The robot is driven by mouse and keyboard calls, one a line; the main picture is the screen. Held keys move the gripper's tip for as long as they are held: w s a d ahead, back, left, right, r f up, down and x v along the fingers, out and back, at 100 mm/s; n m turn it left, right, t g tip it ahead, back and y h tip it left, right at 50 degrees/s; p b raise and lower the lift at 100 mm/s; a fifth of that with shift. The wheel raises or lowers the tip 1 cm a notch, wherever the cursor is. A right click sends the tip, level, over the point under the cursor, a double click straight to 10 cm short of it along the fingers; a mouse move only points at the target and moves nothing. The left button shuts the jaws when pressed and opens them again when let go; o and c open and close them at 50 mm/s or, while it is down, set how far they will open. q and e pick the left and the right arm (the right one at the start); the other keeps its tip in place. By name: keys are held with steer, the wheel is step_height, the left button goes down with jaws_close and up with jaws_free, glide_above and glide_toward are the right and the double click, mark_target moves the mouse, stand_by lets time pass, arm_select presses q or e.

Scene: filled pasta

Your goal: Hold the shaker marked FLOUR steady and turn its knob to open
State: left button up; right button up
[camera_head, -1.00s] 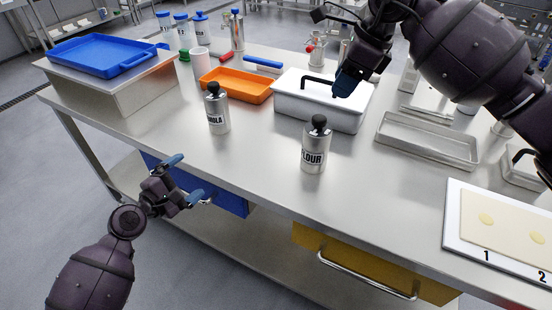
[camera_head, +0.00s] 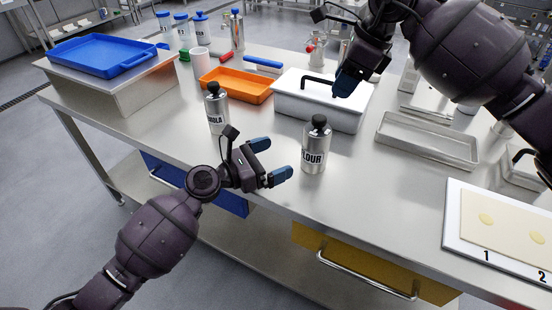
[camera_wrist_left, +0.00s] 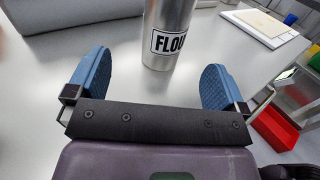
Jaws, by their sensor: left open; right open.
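The shaker marked FLOUR (camera_head: 313,155) stands upright on the steel table, a metal cylinder with a black knob (camera_head: 319,122) on top. My left gripper (camera_head: 275,160) is open and empty, just left of the shaker, its blue fingertips pointing toward it. In the left wrist view the shaker (camera_wrist_left: 168,30) stands ahead, between the lines of the two fingers and a little beyond their tips; its top is out of that view. My right gripper (camera_head: 345,84) is above the white container, behind and right of the shaker; its fingers partly overlap in view, and nothing shows between them.
A second shaker (camera_head: 216,108), its label ending in OLA, stands behind my left gripper. A white lidded container (camera_head: 300,107) and an orange tray (camera_head: 225,84) lie farther back. A metal tray (camera_head: 428,140) and a white board with dough (camera_head: 452,225) are at the right.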

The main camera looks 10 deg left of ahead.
mark_target(316, 145)
arm_select(q)
steer(key=shift+d, duration=0.7)
steer(key=x, duration=1)
steer(key=shift+w+d, duration=0.1)
steer(key=shift+d, duration=0.05)
steer(key=c, duration=1.2)
